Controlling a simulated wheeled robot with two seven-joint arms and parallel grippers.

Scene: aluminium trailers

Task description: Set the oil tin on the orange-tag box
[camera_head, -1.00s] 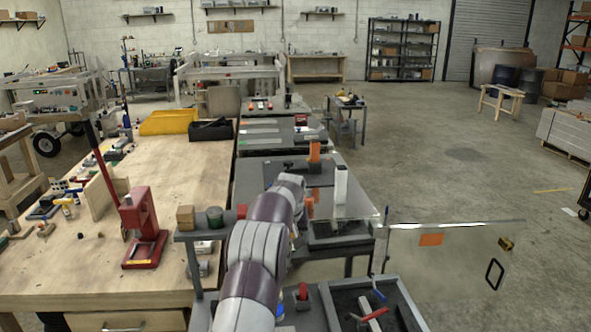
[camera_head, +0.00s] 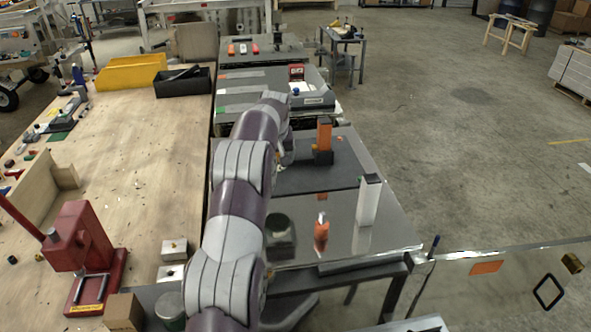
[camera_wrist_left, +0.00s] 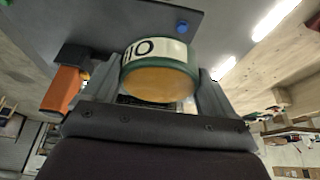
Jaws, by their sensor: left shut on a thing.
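The oil tin (camera_wrist_left: 160,72) has a green rim, a white label with dark letters and a tan end. In the left wrist view my left gripper (camera_wrist_left: 158,88) is shut on it, with a finger on each side. In the head view my left arm reaches forward over the benches and hides its gripper and the held tin. A flat grey box with an orange tag (camera_head: 250,80) lies on the far bench, and may be the orange-tag box; I cannot tell for sure. My right gripper is not in view.
A dark grey case with a blue knob (camera_head: 312,98) lies beyond the arm. An orange block on a black base (camera_head: 324,140) and a white upright block (camera_head: 367,202) stand on the benches. A red press (camera_head: 80,245) stands left.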

